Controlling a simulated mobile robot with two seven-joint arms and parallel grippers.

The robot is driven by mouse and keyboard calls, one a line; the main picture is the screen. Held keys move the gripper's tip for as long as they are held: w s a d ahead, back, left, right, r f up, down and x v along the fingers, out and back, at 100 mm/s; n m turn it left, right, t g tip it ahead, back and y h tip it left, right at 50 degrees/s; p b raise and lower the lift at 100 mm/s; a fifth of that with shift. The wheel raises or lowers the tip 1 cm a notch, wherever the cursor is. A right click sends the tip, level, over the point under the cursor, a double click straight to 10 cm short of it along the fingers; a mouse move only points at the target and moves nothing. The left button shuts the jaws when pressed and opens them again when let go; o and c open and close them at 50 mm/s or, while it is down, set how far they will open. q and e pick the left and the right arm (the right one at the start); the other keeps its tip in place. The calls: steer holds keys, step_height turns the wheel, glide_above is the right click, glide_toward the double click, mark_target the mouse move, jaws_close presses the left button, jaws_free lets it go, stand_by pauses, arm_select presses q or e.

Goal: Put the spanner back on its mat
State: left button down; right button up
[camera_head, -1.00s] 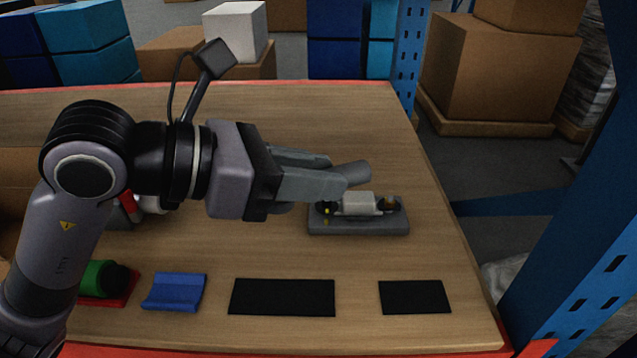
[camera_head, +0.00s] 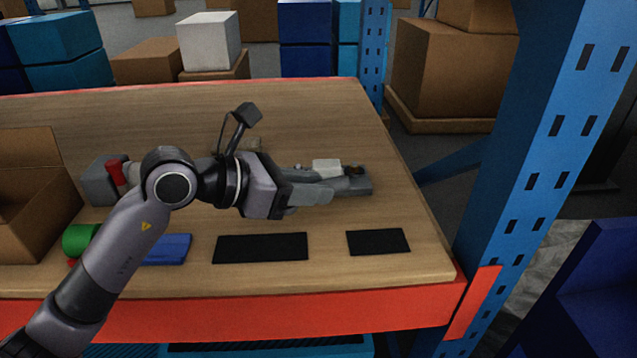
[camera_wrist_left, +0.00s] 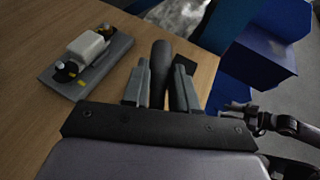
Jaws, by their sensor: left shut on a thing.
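My left gripper (camera_head: 318,188) is above the table in front of the grey tray, its fingers pointing right. In the left wrist view its two fingers (camera_wrist_left: 163,88) are shut on a dark, rounded bar (camera_wrist_left: 160,62) that sticks out past the tips. I take this for the spanner; its far end and jaw shape cannot be made out. A wide black mat (camera_head: 262,248) and a smaller black mat (camera_head: 378,242) lie bare near the front edge. A small gripper at the right of the wrist view (camera_wrist_left: 250,116) looks like my right one; its state is unclear.
The grey tray (camera_head: 359,187) carries a white block (camera_head: 326,168); it also shows in the wrist view (camera_wrist_left: 75,84). A blue holder (camera_head: 170,249), a green roll (camera_head: 78,238) and an open carton (camera_head: 35,215) are at left. A blue rack post (camera_head: 545,130) stands at right.

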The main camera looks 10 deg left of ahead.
mark_target(310, 240)
arm_select(q)
steer(key=shift+w+f+b, duration=0.1)
steer(key=shift+f+b, duration=2.4)
steer(key=shift+f, duration=0.95)
steer(key=shift+f+b, duration=0.45)
steer(key=shift+f, duration=0.1)
steer(key=c, duration=0.8)
jaws_free()
steer(key=b+v, duration=0.1)
steer(key=v, duration=0.6)
steer(key=shift+a, duration=0.15)
steer(key=shift+s, duration=0.2)
